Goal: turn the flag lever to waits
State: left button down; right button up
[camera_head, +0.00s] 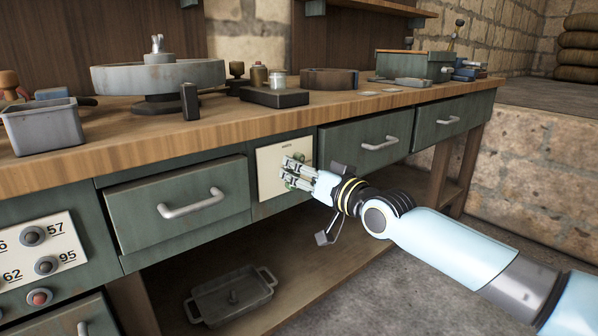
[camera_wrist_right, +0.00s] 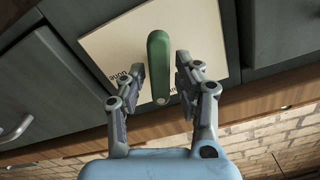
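The flag lever (camera_wrist_right: 159,60) is a green rounded bar on a cream plate (camera_wrist_right: 110,45), with small lettering on the plate that I cannot read surely. In the wrist view it stands between the two fingers of my right gripper (camera_wrist_right: 159,78), with a gap on each side. The gripper is open and not closed on it. In the head view the right gripper (camera_head: 290,172) is in front of the cream plate (camera_head: 268,170) in the bench front. There it hides most of the lever. My left gripper is not in view.
Drawers with metal handles flank the plate, one left (camera_head: 130,215) and one right (camera_head: 345,150). The wooden bench top (camera_head: 225,125) overhangs above and carries a round metal pan (camera_head: 130,78). The floor at right is clear.

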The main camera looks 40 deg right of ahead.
grip_shut()
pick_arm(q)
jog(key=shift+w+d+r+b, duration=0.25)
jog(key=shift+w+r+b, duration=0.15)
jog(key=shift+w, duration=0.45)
pick_arm(e)
jog(key=n, duration=0.4)
jog(key=shift+a+n, duration=0.1)
jog(key=shift+n, duration=0.2)
jog(key=shift+o, duration=1.5)
grip_release()
